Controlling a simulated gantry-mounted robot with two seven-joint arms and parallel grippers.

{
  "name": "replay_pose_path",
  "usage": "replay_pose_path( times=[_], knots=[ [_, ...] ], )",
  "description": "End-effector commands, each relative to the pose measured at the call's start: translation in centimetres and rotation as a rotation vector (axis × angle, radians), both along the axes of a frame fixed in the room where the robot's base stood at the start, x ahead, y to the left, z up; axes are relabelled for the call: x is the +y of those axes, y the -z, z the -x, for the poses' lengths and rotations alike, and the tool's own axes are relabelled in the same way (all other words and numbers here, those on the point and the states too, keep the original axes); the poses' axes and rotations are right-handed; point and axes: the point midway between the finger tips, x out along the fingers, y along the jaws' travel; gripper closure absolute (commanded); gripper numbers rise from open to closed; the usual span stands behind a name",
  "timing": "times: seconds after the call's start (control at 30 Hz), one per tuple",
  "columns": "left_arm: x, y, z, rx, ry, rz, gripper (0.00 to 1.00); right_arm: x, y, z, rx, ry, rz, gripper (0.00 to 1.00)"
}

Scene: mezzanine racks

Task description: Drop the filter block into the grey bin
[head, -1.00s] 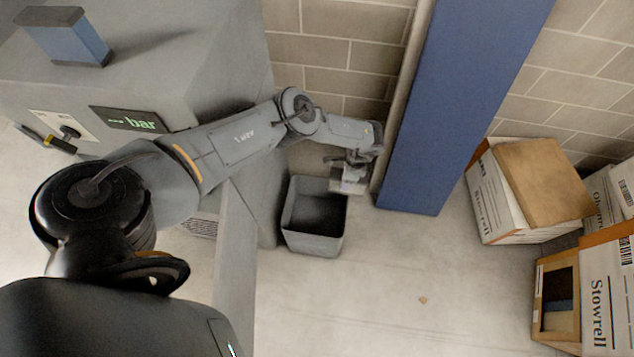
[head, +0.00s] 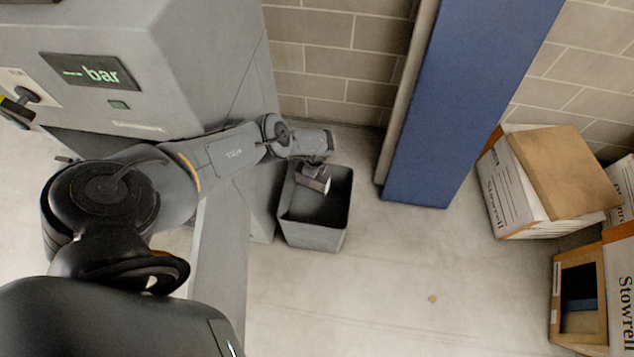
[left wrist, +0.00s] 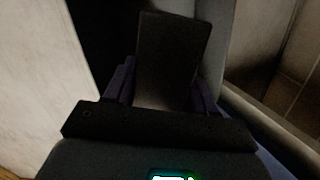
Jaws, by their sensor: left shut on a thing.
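The grey bin (head: 312,237) stands open on the floor beside the grey machine. My left gripper (head: 314,175) is over the bin's opening. It is shut on the filter block (head: 319,184), which shows as a small pale piece with a dark end in the head view. In the left wrist view the block (left wrist: 172,55) is a dark upright slab between the two fingers of my left gripper (left wrist: 163,88). I cannot tell exactly how high the block is above the rim. My right gripper is not in view.
The grey machine (head: 190,70) with a lit display (head: 90,72) is at left. A blue column (head: 465,100) stands right of the bin against the block wall. Cartons (head: 545,185) are at the far right. The floor (head: 400,270) between is clear.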

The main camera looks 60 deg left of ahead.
Motion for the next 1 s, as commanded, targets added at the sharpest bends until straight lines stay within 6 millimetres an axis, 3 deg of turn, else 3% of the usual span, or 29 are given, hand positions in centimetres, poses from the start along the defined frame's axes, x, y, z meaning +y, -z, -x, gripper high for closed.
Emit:
replay_pose_path(
  times=[0.43, 0.87, 0.9, 1.0],
  knots=[
    [-0.1, 4.6, 0.0, 0.0, 0.0, 0.0, 0.84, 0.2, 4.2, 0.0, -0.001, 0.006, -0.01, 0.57],
    [-0.1, 5.2, 0.0, 0.0, 0.0, 0.0, 0.84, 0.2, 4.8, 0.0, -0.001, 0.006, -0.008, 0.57],
    [-0.1, 5.2, 0.0, 0.0, 0.0, 0.0, 0.43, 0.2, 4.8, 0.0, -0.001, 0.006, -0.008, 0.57],
    [-0.1, 5.2, 0.0, 0.0, 0.0, 0.0, 0.28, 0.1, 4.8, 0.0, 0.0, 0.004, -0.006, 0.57]
  ],
)
